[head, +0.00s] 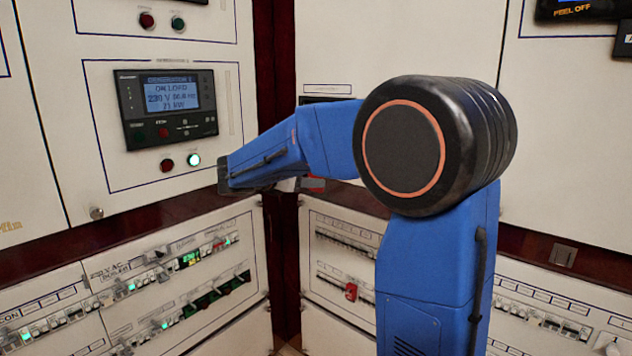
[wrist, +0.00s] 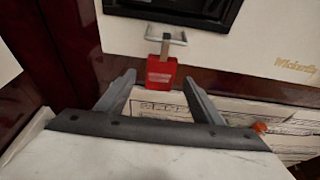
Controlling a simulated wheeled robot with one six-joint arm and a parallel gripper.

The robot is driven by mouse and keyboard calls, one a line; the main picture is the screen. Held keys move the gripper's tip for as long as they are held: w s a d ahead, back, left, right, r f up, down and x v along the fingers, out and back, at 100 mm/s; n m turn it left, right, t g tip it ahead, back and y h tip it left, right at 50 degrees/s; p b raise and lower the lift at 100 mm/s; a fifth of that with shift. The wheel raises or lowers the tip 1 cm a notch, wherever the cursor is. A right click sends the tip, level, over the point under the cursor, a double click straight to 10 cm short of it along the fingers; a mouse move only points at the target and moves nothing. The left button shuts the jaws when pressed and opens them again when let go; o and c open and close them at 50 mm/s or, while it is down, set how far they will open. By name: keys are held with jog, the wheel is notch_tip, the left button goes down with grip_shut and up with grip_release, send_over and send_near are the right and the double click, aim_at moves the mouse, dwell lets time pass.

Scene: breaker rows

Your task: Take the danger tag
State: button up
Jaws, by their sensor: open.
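A red tag (wrist: 161,73) hangs from a pale metal hook or bracket (wrist: 165,39) below a dark-framed unit in the wrist view. It looks like the danger tag; its lettering is too small to read. My gripper (wrist: 158,84) is open, its two grey fingers apart on either side of the tag's lower part in the picture. Whether the tag is within the fingers' reach in depth, I cannot tell.
White cabinets meet at a dark red corner post (head: 280,262). A lit generator display (head: 172,95) is at the left. Breaker rows fill the lower panels, with a red piece (head: 351,292) on the right one. A dark red rail (wrist: 225,88) runs behind the tag.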

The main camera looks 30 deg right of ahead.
aim_at(316, 191)
jog(key=shift+r+x, duration=0.1)
jog(key=shift+x, duration=1.2)
jog(key=shift+r+x, duration=0.15)
jog(key=shift+x, duration=1.15)
jog(key=c, duration=1.1)
